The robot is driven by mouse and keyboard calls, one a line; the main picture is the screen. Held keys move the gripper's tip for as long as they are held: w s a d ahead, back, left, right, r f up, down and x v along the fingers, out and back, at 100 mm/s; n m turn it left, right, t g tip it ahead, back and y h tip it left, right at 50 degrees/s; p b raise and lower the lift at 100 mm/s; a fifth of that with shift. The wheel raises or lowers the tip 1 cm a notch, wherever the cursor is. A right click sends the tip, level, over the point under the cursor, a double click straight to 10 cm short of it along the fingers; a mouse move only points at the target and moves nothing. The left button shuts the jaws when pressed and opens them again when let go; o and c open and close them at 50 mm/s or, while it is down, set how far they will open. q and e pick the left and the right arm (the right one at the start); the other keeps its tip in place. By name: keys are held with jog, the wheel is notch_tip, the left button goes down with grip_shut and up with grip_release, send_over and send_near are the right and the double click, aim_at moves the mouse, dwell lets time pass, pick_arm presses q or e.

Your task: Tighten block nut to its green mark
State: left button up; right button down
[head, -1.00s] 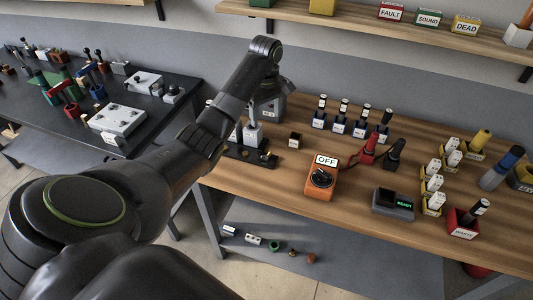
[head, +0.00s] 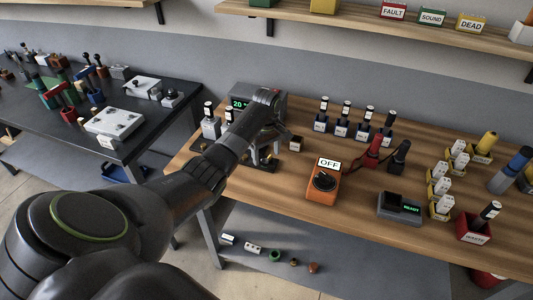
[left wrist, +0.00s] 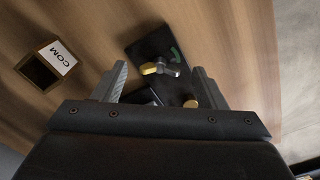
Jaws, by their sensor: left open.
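My left gripper (head: 264,155) is over the wooden bench at the black fixture, pointing down. In the left wrist view the left gripper (left wrist: 164,85) is open, with nothing held between its fingers. Beyond and between the fingertips lies a black block (left wrist: 150,50) with a nut (left wrist: 160,69) that has a brass end and a grey bar. A green mark (left wrist: 176,51) curves on the block beside the nut, and the bar does not clearly line up with it. In the head view my arm and gripper hide the nut. My right gripper is not in view.
A small box labelled COM (left wrist: 46,66) stands left of the block; a brass knob (left wrist: 190,102) is near the right finger. A grey unit with a green display (head: 240,102) stands behind the gripper.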

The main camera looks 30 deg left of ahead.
pick_arm(q)
jog(key=shift+f, duration=0.4)
